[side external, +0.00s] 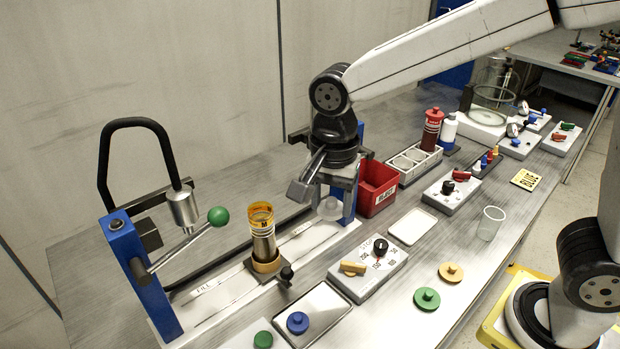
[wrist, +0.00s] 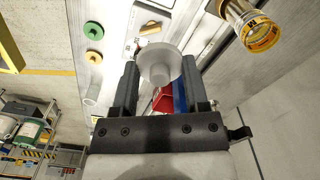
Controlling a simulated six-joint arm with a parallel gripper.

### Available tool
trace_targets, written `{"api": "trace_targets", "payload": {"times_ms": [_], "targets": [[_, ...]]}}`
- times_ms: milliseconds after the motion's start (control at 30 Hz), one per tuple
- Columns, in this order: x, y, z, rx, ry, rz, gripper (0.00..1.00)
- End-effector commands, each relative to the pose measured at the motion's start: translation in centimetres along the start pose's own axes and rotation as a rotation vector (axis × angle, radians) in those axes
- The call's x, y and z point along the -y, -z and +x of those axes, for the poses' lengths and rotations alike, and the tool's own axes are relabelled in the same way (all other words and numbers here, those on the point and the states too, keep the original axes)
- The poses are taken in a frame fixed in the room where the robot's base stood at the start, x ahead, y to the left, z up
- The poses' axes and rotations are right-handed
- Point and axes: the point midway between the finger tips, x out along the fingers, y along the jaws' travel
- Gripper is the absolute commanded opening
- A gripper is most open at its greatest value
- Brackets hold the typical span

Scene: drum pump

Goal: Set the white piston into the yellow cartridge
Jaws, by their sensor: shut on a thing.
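The white piston (wrist: 158,62), a pale round disc with a short stem, is held between the fingers of my gripper (wrist: 160,90) in the wrist view. In the side view my gripper (side external: 333,196) hangs above the bench, with the piston (side external: 329,208) at its fingertips, partly hidden. The yellow cartridge (side external: 262,228) stands upright in a holder, to the left of my gripper and apart from it. Its top looks open. The cartridge also shows at the upper right of the wrist view (wrist: 258,33).
A blue post with a black handle and a green-knobbed lever (side external: 218,216) stands left of the cartridge. A red bin (side external: 376,188) is just right of my gripper. A control box with a black knob (side external: 369,267), a white tray (side external: 412,227) and coloured caps lie towards the front.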

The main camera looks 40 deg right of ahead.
Motion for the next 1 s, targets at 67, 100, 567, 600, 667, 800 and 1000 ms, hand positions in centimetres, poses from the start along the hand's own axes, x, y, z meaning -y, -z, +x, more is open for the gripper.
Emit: {"api": "trace_targets", "payload": {"times_ms": [67,100,567,600,667,800,1000], "targets": [[0.0,0.0,-1.3,0.0,0.005,0.0,0.04],[0.0,0.0,-1.8,0.0,0.003,0.0,0.04],[2.5,0.5,-4.0,0.0,-0.001,-0.043,0.04],[2.9,0.6,-4.1,0.0,-0.001,-0.049,0.04],[3.6,0.8,-4.2,0.0,0.0,-0.061,0.04],[5.4,1.2,-4.3,0.0,-0.001,-0.093,0.04],[9.0,2.1,-4.3,0.0,-0.002,-0.158,0.03]]}}
